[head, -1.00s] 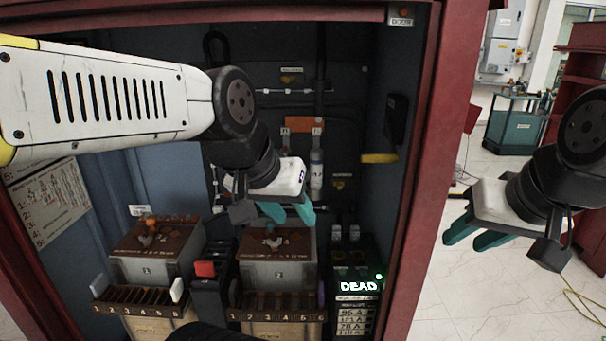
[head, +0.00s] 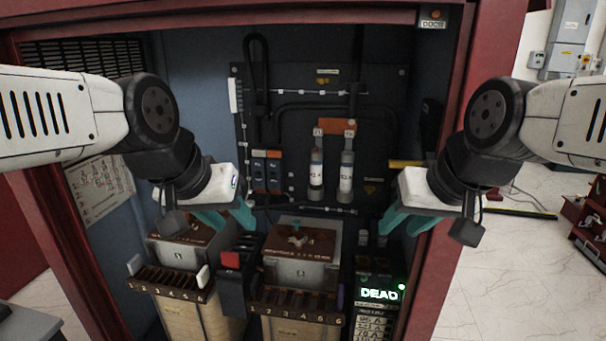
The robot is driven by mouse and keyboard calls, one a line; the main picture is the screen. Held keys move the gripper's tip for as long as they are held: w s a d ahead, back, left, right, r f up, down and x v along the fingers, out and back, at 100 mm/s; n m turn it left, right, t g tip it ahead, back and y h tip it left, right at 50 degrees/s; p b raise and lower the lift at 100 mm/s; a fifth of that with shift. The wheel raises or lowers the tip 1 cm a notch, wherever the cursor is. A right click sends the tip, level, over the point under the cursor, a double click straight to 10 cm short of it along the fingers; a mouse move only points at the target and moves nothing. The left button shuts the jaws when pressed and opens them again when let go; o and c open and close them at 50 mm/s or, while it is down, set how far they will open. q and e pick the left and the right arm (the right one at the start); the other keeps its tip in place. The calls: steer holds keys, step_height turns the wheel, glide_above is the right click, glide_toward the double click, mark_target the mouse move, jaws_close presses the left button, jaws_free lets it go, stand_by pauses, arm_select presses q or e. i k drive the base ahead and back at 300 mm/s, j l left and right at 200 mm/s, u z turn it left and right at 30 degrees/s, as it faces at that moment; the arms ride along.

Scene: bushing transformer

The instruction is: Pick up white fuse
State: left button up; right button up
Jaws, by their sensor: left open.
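Two upright cylindrical fuses are mounted side by side on the dark back panel. The left fuse (head: 316,172) has a pale body with a dark lower part. The right fuse (head: 346,178) looks whitish-grey with a dark label. I cannot tell for sure which one the task calls white. My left gripper (head: 226,217) is open and empty, left of the fuses and nearer to me, above the boxes. My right gripper (head: 402,222) is empty, to the right of the fuses, with its teal fingers apart. Neither gripper touches a fuse.
An orange tag (head: 337,125) sits at the fuse tops. Below stand two brown-topped boxes, the right one (head: 302,270) nearest the fuses, with slotted racks in front. The red cabinet frame (head: 462,60) bounds the opening.

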mark_target(316, 154)
steer(key=i+j+u, duration=0.1)
steer(key=j, duration=0.25)
steer(key=i+j, duration=0.25)
steer(key=j, duration=0.15)
steer(key=i+j+u, duration=0.15)
steer(key=j, duration=0.2)
